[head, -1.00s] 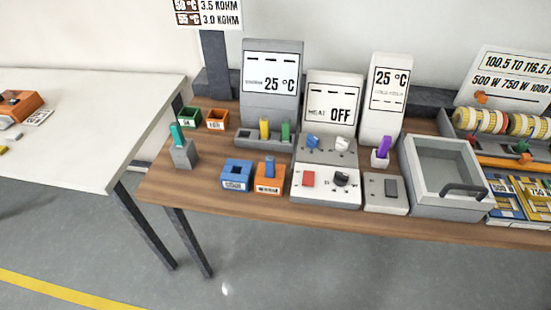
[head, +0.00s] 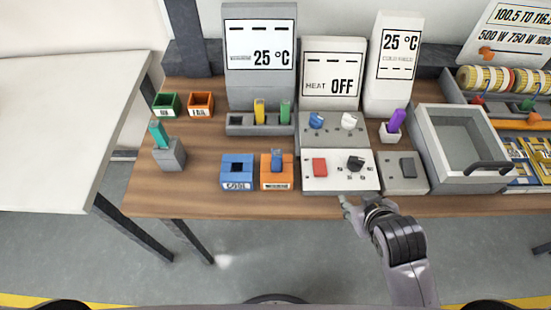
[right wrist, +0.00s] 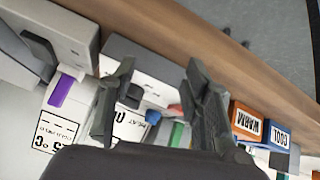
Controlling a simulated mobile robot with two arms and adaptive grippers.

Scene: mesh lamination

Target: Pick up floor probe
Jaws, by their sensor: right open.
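No label marks which piece is the floor probe. A purple-handled piece (head: 396,121) leans in a small white holder in front of the right display; it also shows in the right wrist view (right wrist: 62,90). A teal piece (head: 158,133) stands in a grey block at the left. A yellow piece (head: 259,111) and a green piece (head: 285,112) stand in the grey base of the left display. A blue piece (head: 277,158) sits in the orange WARM box. My right gripper (head: 345,204) is open and empty at the table's front edge, before the heat panel; its spread fingers show in the wrist view (right wrist: 158,78).
The heat panel (head: 320,185) has a red button and knobs. A grey switch box (head: 404,184) and a grey basin (head: 425,150) with a handle stand right. The blue COOL box (head: 238,184) and bare wood (head: 200,195) lie left.

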